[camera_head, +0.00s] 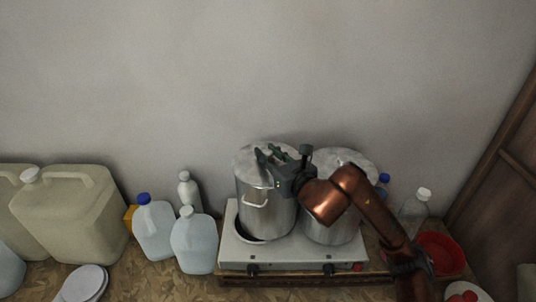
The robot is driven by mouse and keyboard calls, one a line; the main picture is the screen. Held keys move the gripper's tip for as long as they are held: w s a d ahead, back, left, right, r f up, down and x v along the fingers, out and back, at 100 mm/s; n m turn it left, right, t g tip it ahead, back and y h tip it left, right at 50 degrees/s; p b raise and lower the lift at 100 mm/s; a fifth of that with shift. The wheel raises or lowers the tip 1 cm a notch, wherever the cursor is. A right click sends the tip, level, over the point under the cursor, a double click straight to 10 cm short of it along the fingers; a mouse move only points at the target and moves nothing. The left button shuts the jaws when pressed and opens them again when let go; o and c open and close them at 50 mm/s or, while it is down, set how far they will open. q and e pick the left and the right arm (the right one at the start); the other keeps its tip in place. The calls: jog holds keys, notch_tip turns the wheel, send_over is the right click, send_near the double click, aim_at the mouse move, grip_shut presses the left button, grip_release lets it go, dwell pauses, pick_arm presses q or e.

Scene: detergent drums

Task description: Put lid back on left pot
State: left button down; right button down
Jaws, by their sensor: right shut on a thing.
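The left pot (265,215) is a tall silver metal pot with a side handle, standing on the left burner. A grey metal lid (246,164) covers its top and looks level, at or very near the rim; I cannot tell whether it is fully seated. My right gripper (268,158) reaches in from the right over this lid and is shut on it, near its middle. The gripper hides the lid's handle and its right part. My left gripper is not in view.
A second silver pot (330,232) stands close on the right, partly behind my right arm. Both pots stand on a white two-burner stove (290,258). Jugs (193,243) and big canisters (70,218) stand left; a red bowl (440,250) and clear bottle (414,206) stand right.

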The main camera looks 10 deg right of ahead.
jog(key=shift+f+b, duration=0.15)
jog(key=shift+b, duration=0.8)
dwell(1.2)
dwell(0.4)
jog(key=c, duration=1.6)
grip_release()
jog(key=shift+o, duration=0.5)
jog(key=o, duration=0.4)
jog(key=shift+r+p, duration=1.35)
jog(key=shift+r, duration=2.15)
jog(key=shift+c, duration=0.3)
